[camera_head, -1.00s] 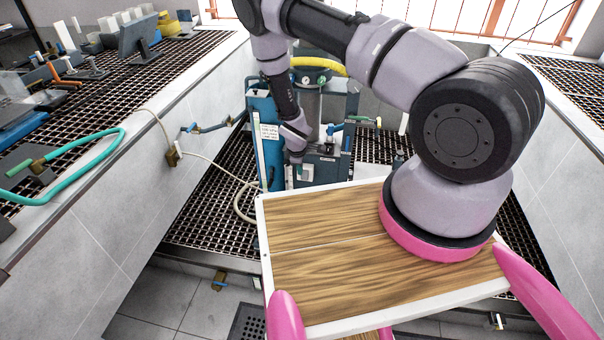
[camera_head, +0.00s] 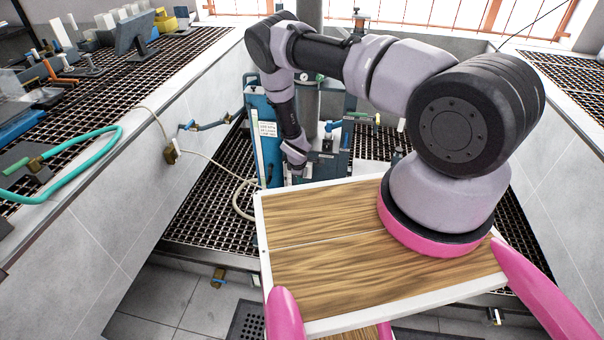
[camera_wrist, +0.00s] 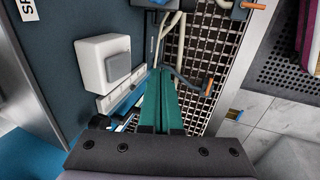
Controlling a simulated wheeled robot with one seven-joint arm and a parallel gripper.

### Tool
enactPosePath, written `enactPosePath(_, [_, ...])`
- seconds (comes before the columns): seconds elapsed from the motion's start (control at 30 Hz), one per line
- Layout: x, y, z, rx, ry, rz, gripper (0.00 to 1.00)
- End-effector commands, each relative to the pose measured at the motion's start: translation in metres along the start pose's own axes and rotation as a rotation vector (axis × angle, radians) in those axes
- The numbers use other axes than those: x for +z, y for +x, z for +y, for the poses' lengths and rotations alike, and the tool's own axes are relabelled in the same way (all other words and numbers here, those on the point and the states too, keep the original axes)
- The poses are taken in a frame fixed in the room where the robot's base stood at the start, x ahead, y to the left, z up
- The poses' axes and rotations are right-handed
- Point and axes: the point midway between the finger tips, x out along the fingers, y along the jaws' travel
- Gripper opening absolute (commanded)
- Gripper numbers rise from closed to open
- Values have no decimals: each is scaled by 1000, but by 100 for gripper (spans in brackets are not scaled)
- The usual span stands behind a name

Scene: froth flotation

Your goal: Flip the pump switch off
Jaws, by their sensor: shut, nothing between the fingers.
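The pump switch (camera_wrist: 118,66) appears to be the grey rocker on a white box (camera_wrist: 92,60), mounted on a dark blue panel in the wrist view. Whether it is on or off I cannot tell. My gripper (camera_wrist: 161,72) shows as two teal fingers, shut and empty, to the right of the box and apart from the rocker in the picture. In the head view my arm reaches down in front of the blue flotation machine (camera_head: 262,128); the fingers and the switch are hidden or too small to make out there.
A dark grating (camera_wrist: 207,50) lies below, with pale hoses and an orange-handled valve (camera_wrist: 208,88) near my fingers. A cream cable (camera_head: 205,160) runs to the machine. Tiled benches (camera_head: 130,170) flank both sides; a teal hose (camera_head: 75,185) lies on the left one.

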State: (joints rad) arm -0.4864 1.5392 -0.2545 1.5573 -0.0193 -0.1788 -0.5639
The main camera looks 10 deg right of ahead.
Motion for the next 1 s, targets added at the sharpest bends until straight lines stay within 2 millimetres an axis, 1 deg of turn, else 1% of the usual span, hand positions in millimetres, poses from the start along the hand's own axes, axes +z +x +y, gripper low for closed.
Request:
enactPosePath(0.03, [0, 5, 10, 3, 2, 2, 0])
enactPosePath(0.1, [0, 9, 19, 2, 3, 1, 0])
enactPosePath(0.2, [0, 13, 29, 2, 1, 0, 0])
enactPosePath(0.3, [0, 16, 34, 1, 0, 1, 0])
enactPosePath(0.73, [0, 18, 35, 6, -3, -1, 0])
enactPosePath(0.87, [0, 21, 34, 49, -6, -5, 0])
enactPosePath(1.0, [0, 22, 39, 99, -2, -2, 0])
